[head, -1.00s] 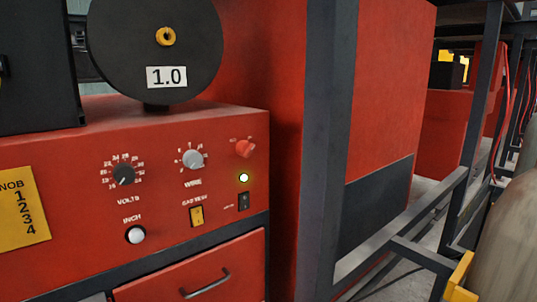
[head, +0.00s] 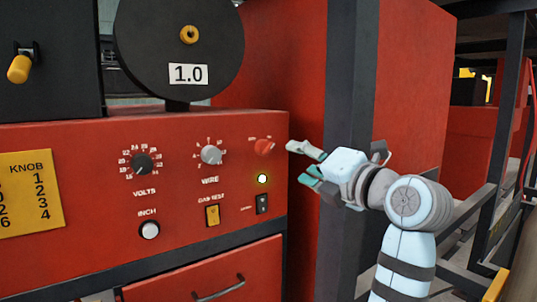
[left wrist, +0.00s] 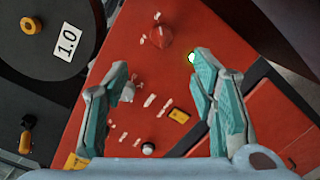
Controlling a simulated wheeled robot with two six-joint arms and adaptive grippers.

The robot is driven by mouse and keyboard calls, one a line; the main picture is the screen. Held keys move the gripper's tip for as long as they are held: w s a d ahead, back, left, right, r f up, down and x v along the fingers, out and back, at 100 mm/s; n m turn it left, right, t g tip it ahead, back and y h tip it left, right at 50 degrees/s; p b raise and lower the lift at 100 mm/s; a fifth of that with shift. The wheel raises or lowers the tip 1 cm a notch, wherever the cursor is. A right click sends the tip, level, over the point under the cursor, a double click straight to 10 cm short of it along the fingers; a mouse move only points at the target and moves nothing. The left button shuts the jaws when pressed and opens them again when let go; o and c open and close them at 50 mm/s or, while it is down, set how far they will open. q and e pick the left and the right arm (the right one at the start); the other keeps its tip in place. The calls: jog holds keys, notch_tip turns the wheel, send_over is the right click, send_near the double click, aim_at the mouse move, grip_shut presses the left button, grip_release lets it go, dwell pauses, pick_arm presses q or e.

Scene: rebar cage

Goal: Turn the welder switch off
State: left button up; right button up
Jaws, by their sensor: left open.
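The welder's red front panel (head: 100,175) carries a red rotary knob (head: 264,147) at its upper right, with tiny labels I cannot read. My left gripper (head: 301,164) is open and empty, just right of the knob and apart from the panel. In the left wrist view, the red knob (left wrist: 159,35) lies beyond the gap between my open fingers (left wrist: 160,66), and the lamp (left wrist: 191,57) shows beside the right fingertip. The black rocker is not visible there.
The panel also has a volts dial (head: 142,164), a wire dial (head: 211,155), a white inch button (head: 150,230) and a yellow switch (head: 212,214). A wire spool (head: 150,50) stands on top. A dark upright post (head: 345,90) is close behind my gripper.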

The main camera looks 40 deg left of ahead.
aim_at(269, 150)
pick_arm(q)
jog(key=p+x, duration=0.2)
jog(key=x, duration=1.2)
jog(key=shift+a, duration=0.1)
jog(key=shift+w, duration=0.1)
jog(key=shift+f, duration=0.1)
jog(key=c, duration=1.1)
jog(key=shift+c, duration=0.2)
